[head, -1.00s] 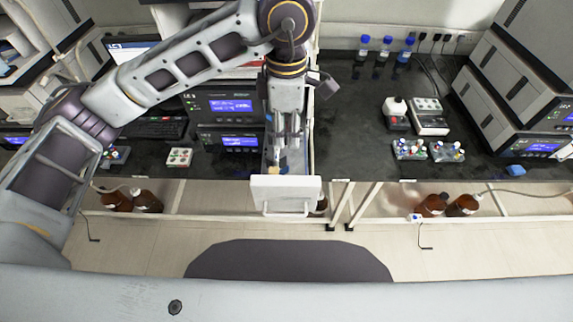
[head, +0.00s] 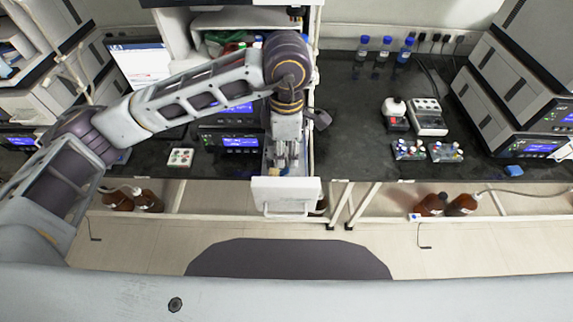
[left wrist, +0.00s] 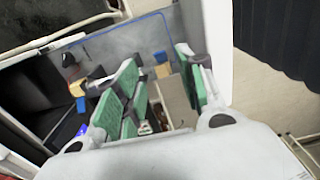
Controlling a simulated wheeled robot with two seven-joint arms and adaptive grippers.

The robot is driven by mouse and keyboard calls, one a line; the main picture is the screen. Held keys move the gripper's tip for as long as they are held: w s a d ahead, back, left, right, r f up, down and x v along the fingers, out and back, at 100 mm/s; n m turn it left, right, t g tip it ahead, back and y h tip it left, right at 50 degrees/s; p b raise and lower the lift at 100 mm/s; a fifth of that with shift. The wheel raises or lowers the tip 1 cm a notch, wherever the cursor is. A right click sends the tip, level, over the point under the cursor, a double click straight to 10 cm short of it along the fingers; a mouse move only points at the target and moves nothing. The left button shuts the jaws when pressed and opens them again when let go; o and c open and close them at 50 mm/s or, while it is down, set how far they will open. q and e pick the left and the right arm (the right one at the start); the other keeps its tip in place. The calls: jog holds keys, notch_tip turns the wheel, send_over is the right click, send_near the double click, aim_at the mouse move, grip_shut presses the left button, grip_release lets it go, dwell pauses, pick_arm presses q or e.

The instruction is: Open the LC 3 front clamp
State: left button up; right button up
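My left gripper (head: 282,160) reaches down into an open, white-fronted compartment (head: 287,192) at the stack's front edge. In the left wrist view its green-padded fingers (left wrist: 160,78) stand apart with a gap between them, and I see nothing gripped. Inside the compartment are a blue-and-yellow part (left wrist: 161,64) just beyond the gap and an orange-yellow block (left wrist: 77,89) left of the fingers. I cannot tell which of these, if any, is the LC 3 front clamp. The fingers hide part of the interior. My right gripper is out of view.
Instruments with blue displays (head: 238,141) stand left of the compartment. A white vial tray (head: 180,157) lies on the dark bench. Vial racks (head: 409,150) and bottles with blue caps (head: 386,46) are to the right. Brown bottles (head: 462,205) stand below. The right bench has free room.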

aim_at(286, 170)
pick_arm(q)
jog(key=shift+f+p, duration=0.75)
jog(key=shift+f, duration=3)
grip_shut()
